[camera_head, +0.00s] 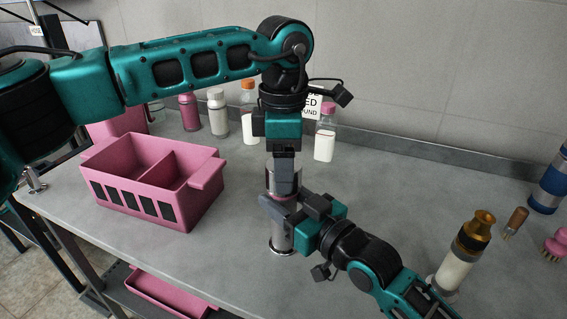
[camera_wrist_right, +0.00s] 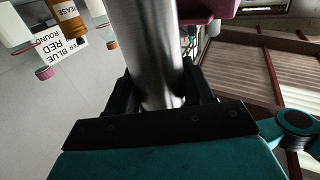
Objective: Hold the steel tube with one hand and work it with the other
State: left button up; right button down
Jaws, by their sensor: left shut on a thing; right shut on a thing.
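The steel tube (camera_head: 282,242) stands upright on the grey worktop near the middle. My left gripper (camera_head: 284,186) points straight down from above and is shut on the tube's upper end; its fingers hide part of that end, and I cannot tell whether it is a separate cap. My right gripper (camera_head: 282,210) comes in from the lower right and is shut around the tube's body, below the left one. In the right wrist view the bare metal tube (camera_wrist_right: 147,48) sits between the two dark fingers of the right gripper (camera_wrist_right: 152,92).
A pink two-compartment crate (camera_head: 130,196) stands to the left. Several bottles and a sign (camera_head: 314,98) stand along the back wall. An amber-topped bottle (camera_head: 463,252), a small brush (camera_head: 516,220), a pink brush (camera_head: 556,243) and a blue cylinder (camera_head: 550,186) are at the right.

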pick_arm(q)
jog(key=m, duration=0.5)
jog(key=shift+m, duration=0.4)
jog(key=m, duration=0.6)
jog(key=o, duration=1.1)
jog(key=shift+r, duration=0.1)
notch_tip(320, 180, up, 12)
pick_arm(e)
jog(key=shift+c, duration=1.8)
grip_release()
jog(key=shift+s+d, duration=0.1)
pick_arm(q)
jog(key=shift+r+p, duration=0.25)
jog(key=shift+p, duration=0.15)
pick_arm(e)
jog(key=v, duration=1.2)
jog(key=shift+s+d, duration=0.2)
jog(key=shift+s, duration=0.1)
